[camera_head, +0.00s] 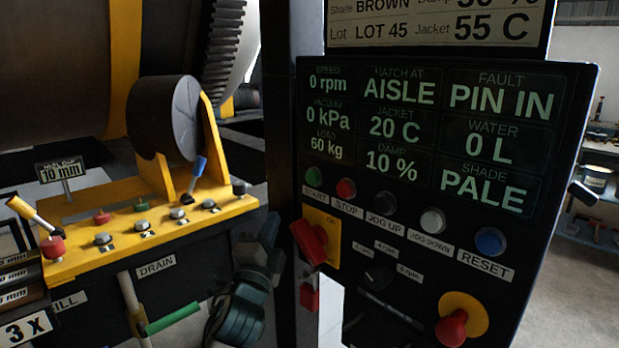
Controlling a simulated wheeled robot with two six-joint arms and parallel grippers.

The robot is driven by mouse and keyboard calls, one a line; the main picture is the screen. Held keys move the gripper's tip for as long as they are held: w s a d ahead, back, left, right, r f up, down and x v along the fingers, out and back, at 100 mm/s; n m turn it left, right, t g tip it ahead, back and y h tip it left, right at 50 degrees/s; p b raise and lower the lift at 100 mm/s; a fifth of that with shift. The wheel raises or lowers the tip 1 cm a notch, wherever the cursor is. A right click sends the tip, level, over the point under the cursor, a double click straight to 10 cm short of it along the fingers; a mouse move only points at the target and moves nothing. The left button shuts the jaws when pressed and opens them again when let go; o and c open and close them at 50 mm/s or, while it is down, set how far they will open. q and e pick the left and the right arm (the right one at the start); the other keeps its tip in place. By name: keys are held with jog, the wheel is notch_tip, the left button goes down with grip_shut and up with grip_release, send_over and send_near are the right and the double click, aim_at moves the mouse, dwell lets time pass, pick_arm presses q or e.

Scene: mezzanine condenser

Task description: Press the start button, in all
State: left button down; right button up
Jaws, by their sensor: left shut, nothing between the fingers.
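The green start button (314,175) is at the left end of the button row on the dark control panel (420,215), above a START label. My left gripper (269,231) is dark grey and shut, with nothing held. It shows left of the panel's left edge, lower than the start button and apart from it in the picture. My right gripper is not in view. The display reads 0 rpm, HATCH AT AISLE and FAULT PIN IN.
Beside the start button are red stop (346,188), black jog up (386,204), white jog down (433,220) and blue reset (490,241) buttons. Below are a red switch handle (309,242) and a red mushroom button (452,327). A yellow lever bench (150,233) stands left.

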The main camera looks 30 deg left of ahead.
aim_at(312, 178)
pick_arm(q)
jog(key=s+r+t, duration=0.1)
jog(key=s+r, duration=0.4)
jog(key=r, duration=0.2)
jog(key=shift+d+r+m+t+y, duration=0.2)
jog(key=shift+d+m+t+y, duration=0.1)
jog(key=shift+d+t, duration=0.15)
jog(key=w+d+p, duration=0.1)
jog(key=w+d, duration=0.2)
jog(key=w, duration=0.5)
jog(key=shift+w+p, duration=0.2)
jog(key=shift+p, duration=0.2)
jog(key=shift+w, duration=0.1)
dwell(1.3)
jog(key=shift+w+d, duration=0.2)
jog(key=shift+w, duration=0.05)
